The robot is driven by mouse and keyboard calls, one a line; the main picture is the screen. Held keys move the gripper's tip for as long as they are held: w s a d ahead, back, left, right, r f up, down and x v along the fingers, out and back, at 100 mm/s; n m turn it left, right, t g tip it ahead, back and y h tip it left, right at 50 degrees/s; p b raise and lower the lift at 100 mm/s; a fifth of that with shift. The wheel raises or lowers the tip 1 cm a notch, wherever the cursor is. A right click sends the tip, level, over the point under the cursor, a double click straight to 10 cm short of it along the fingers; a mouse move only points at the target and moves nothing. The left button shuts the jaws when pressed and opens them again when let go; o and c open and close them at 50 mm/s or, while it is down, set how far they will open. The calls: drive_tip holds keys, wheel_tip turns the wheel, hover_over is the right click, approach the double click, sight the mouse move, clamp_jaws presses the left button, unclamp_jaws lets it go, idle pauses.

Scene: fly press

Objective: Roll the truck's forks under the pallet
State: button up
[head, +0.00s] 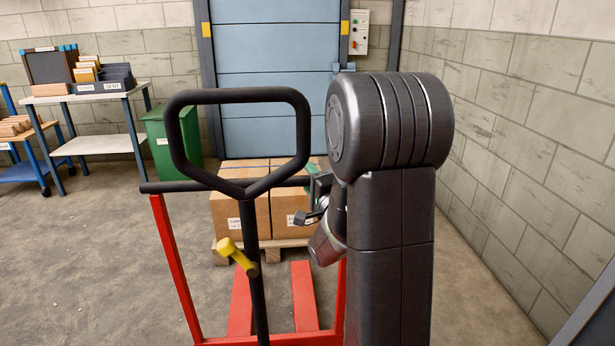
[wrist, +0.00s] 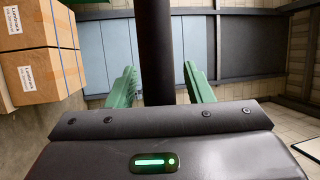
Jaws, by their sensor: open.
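The pallet truck has a black loop handle (head: 240,95), a black crossbar (head: 160,187), a red frame (head: 172,265) and two red forks (head: 304,297). The forks point at the wooden pallet (head: 221,256), which carries cardboard boxes (head: 236,215). The fork tips are close to the pallet's near edge; I cannot tell whether they are under it. My gripper (wrist: 160,66) is open, its green fingers on either side of a black bar. In the head view my gripper is at the crossbar's right end, mostly hidden by my arm. Boxes also show in the wrist view (wrist: 40,72).
A blue shutter door (head: 275,70) is behind the pallet, with a green bin (head: 172,138) left of it. A block wall (head: 530,130) runs along the right. A workbench (head: 100,95) and a blue cart (head: 30,172) stand at left. Floor between is clear.

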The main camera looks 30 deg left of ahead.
clamp_jaws()
